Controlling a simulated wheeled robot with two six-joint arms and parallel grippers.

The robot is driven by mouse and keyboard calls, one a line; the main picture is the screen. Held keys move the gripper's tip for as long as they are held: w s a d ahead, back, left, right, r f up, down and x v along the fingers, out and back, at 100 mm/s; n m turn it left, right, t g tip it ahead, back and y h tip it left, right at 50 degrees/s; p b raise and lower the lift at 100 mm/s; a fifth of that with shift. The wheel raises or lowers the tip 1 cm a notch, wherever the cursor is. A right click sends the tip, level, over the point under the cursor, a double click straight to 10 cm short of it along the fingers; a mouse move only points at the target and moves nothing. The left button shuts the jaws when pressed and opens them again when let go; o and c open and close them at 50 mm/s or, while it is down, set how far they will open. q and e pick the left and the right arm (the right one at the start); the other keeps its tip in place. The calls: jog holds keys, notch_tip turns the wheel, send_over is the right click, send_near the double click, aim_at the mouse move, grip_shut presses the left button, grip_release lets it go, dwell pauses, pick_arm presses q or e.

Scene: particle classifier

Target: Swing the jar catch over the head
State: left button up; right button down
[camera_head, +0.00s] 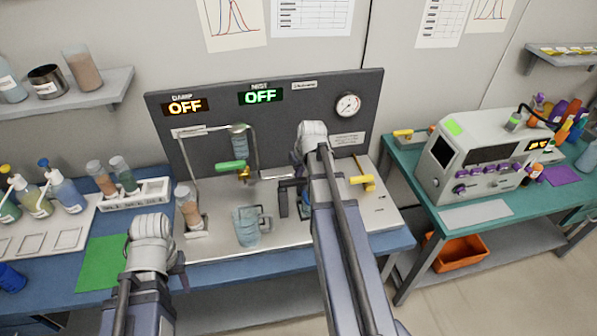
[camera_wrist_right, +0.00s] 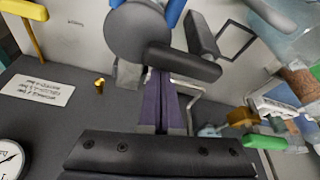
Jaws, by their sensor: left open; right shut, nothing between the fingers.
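My right gripper (camera_head: 292,200) is over the apparatus, in front of the grey panel (camera_head: 300,110). In the right wrist view its dark fingers (camera_wrist_right: 160,85) are together with nothing between them, close to a dark round part (camera_wrist_right: 138,32) with an arm. I cannot tell whether they touch it, or which part is the jar catch. A green-handled valve (camera_head: 230,166) with a brass fitting is left of the gripper, below a clear vessel (camera_head: 239,140). It also shows in the wrist view (camera_wrist_right: 265,142). My left gripper (camera_head: 178,266) is open and empty at the bench front.
A clear jug (camera_head: 247,228) and a jar of brown grains (camera_head: 188,212) stand on the apparatus base. A yellow handle (camera_head: 362,181) is right of my right arm. A white rack (camera_head: 135,194) and green mat (camera_head: 104,262) lie left. Both panel displays read OFF.

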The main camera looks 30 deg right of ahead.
pick_arm(q)
notch_tip(320, 180, up, 9)
jog(key=d+p, duration=0.1)
jog(key=p, duration=0.8)
jog(key=shift+r, duration=0.2)
pick_arm(e)
notch_tip(320, 180, up, 9)
jog(key=shift+w+r, duration=0.2)
jog(key=shift+w, duration=0.1)
jog(key=shift+d, duration=0.1)
jog(key=s+a+f+n+g+b, duration=0.1)
jog(key=s+a+f+b, duration=0.15)
jog(key=a, duration=0.65)
jog(key=s+a+f+n+g+b, duration=0.1)
jog(key=s+a+f+b, duration=0.2)
jog(key=a, duration=0.7)
pick_arm(q)
notch_tip(320, 180, down, 10)
jog(key=b, duration=0.4)
pick_arm(e)
jog(key=s+a+f+n+g, duration=0.1)
jog(key=s+a+f, duration=0.1)
jog(key=s+a, duration=0.3)
jog(key=s+a+f+n+g+h, duration=0.1)
jog(key=s+a+f, duration=0.2)
jog(key=s+a, duration=0.3)
jog(key=a, duration=0.2)
jog(key=shift+s+a+f+n, duration=0.25)
jog(key=shift+a+f+n, duration=0.05)
jog(key=shift+a+n, duration=0.1)
